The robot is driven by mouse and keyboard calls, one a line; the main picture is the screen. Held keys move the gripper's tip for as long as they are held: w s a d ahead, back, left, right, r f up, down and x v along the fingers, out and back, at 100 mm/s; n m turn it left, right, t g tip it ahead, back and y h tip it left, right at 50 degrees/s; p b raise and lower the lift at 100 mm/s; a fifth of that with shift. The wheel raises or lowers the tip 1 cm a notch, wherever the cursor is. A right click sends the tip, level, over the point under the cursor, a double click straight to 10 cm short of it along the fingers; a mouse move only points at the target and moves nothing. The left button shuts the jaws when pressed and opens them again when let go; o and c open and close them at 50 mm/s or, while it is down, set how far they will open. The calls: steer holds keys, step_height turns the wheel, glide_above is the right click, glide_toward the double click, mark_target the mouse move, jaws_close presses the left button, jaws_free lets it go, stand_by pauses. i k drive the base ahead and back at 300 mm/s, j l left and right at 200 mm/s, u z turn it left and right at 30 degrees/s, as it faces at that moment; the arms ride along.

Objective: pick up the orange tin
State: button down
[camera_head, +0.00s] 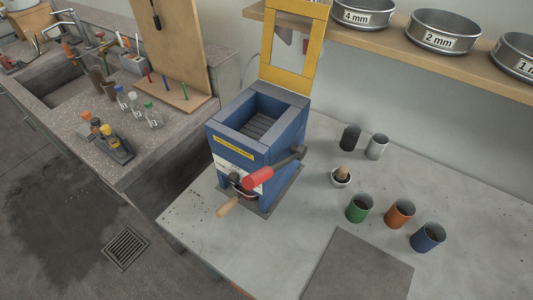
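The orange tin (400,213) stands upright and open-topped on the pale concrete bench (300,245), right of the middle of the head view. It is between a green tin (360,208) on its left and a blue tin (427,238) on its right, with small gaps. Nothing covers it. My gripper does not show in this view.
A blue machine (258,140) with a red-gripped lever stands to the left. A small bowl (341,177), black tin (349,138) and silver tin (377,146) are behind. A dark slab (358,268) lies in front. Sieves (442,32) sit on a shelf above.

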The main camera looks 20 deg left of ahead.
mark_target(403, 209)
steer(key=i+j+u, duration=0.5)
steer(key=u, duration=0.2)
steer(key=j, duration=0.1)
